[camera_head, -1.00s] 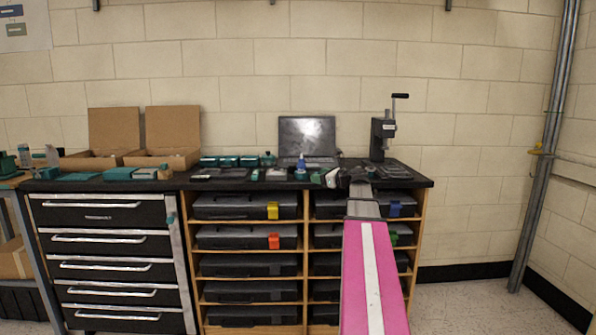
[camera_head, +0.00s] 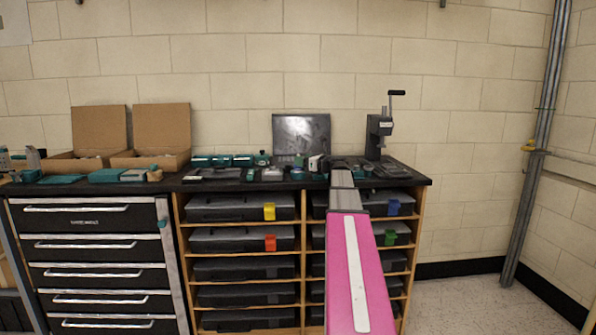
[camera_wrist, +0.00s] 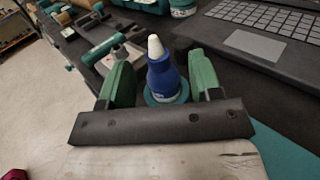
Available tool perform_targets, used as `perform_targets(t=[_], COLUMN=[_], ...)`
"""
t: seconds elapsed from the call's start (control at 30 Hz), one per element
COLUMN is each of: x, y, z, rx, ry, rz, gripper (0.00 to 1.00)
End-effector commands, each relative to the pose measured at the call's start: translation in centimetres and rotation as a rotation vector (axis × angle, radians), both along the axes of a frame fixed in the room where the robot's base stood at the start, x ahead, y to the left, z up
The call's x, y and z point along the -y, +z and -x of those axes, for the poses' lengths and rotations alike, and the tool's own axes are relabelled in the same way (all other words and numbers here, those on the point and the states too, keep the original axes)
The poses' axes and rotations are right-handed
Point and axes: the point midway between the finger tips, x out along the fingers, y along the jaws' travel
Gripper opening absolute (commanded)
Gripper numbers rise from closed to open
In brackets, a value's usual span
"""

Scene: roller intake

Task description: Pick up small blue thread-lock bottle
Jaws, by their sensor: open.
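The small blue thread-lock bottle (camera_wrist: 162,77) with a white pointed tip stands upright on the dark bench in the wrist view. My gripper (camera_wrist: 160,64) is open, its green fingers on the left and right of the bottle with gaps visible. A teal round piece (camera_wrist: 181,97) shows around the bottle's base; I cannot tell whether they touch. In the head view my gripper (camera_head: 317,163) is over the bench top, and I cannot make out the bottle there.
A laptop (camera_wrist: 262,42) lies close beyond the right finger. In the head view a lever press (camera_head: 379,135) stands on the right and open cardboard boxes (camera_head: 162,130) on the left.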

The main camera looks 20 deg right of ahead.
Motion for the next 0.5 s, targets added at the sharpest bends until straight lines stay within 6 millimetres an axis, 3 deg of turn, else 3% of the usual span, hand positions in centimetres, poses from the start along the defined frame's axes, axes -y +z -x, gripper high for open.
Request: perform_targets(t=[0.5], x=[-2.7], y=[0.3], z=[-4.5], rx=[-0.001], ry=[0.001], rz=[0.000], gripper=[0.58])
